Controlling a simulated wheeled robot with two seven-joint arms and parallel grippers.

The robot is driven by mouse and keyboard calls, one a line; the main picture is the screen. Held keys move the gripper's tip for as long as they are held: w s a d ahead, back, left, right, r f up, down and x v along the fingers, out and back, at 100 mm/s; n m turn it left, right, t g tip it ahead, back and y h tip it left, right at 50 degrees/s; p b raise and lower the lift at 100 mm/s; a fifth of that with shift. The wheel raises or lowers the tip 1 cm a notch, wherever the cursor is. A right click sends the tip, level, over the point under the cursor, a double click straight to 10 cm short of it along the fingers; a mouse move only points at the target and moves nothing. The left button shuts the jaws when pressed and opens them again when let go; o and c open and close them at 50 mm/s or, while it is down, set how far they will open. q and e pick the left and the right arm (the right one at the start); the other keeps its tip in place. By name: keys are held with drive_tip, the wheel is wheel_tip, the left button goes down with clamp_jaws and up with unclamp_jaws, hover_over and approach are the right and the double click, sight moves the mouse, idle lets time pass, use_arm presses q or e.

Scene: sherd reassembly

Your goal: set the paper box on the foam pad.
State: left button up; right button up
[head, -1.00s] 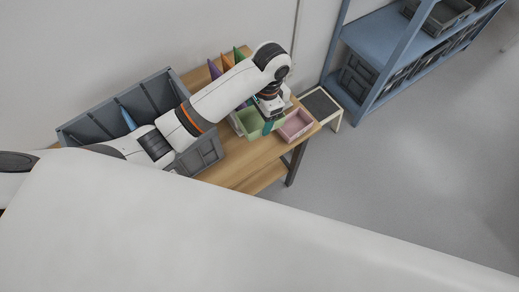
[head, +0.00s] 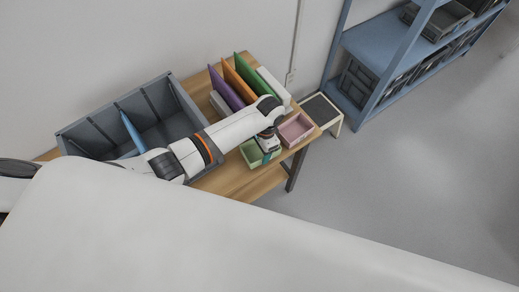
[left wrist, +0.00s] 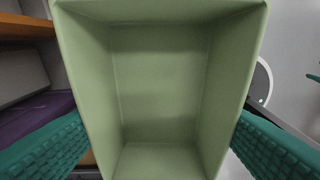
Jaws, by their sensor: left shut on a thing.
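A light green open-topped box (head: 249,155), taken as the paper box, is held by my left gripper (head: 268,154). In the left wrist view the green box (left wrist: 155,85) fills the middle, its empty inside facing the camera. A ribbed teal finger stands on each side of it, shut on it. In the head view the arm and gripper hide part of the box, and I cannot tell its height above the table. A dark pad (head: 321,108), perhaps the foam pad, lies on a low cream stand past the table's right end. My right gripper is out of view.
A pink open box (head: 295,128) sits on the wooden table (head: 237,182) close to the held box. Purple (head: 226,90), orange (head: 239,82) and green (head: 250,75) panels stand behind. A large grey bin (head: 186,105) is at left. A blue shelf (head: 371,48) stands right.

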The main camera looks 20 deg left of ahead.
use_arm(q)
drive_tip(key=shift+f+p, duration=0.35)
drive_tip(key=shift+f, duration=0.55)
drive_tip(key=shift+f, duration=0.2)
drive_tip(key=o, duration=1)
drive_tip(key=shift+c, duration=0.2)
